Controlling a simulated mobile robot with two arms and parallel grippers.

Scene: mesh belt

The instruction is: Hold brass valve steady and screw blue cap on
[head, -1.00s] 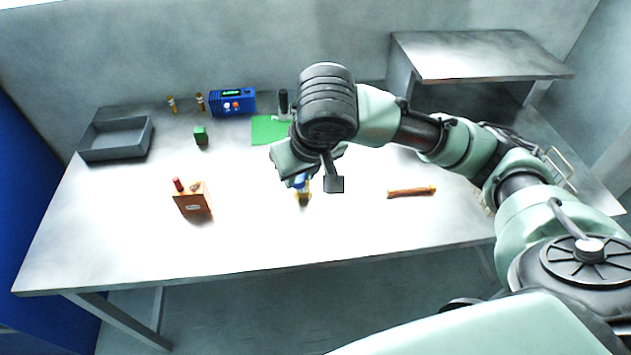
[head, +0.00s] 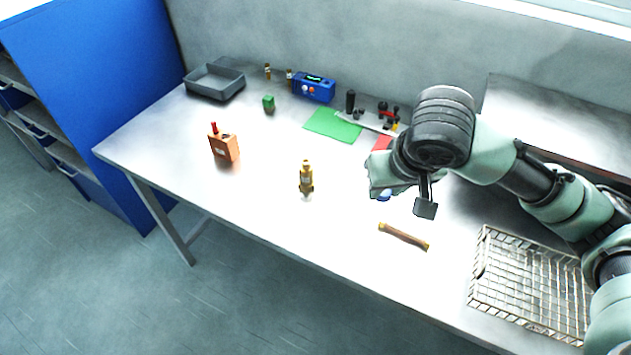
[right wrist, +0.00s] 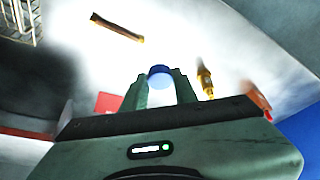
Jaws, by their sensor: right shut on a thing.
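The brass valve (head: 306,178) stands upright on the white table, alone, with no gripper touching it. It also shows in the right wrist view (right wrist: 205,80), right of the fingers. My right gripper (head: 384,188) is to the right of the valve and is shut on the blue cap (head: 384,195). In the right wrist view the blue cap (right wrist: 160,75) sits between the two green fingertips. The gripper's body and wrist hide part of the fingers in the head view. My left gripper is not in view.
A wooden-looking rod (head: 404,236) lies near the front edge, left of a wire basket (head: 530,285). An orange box (head: 224,148) stands left of the valve. A green mat (head: 333,125), blue device (head: 314,88) and grey tray (head: 214,83) are farther back. Table around the valve is clear.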

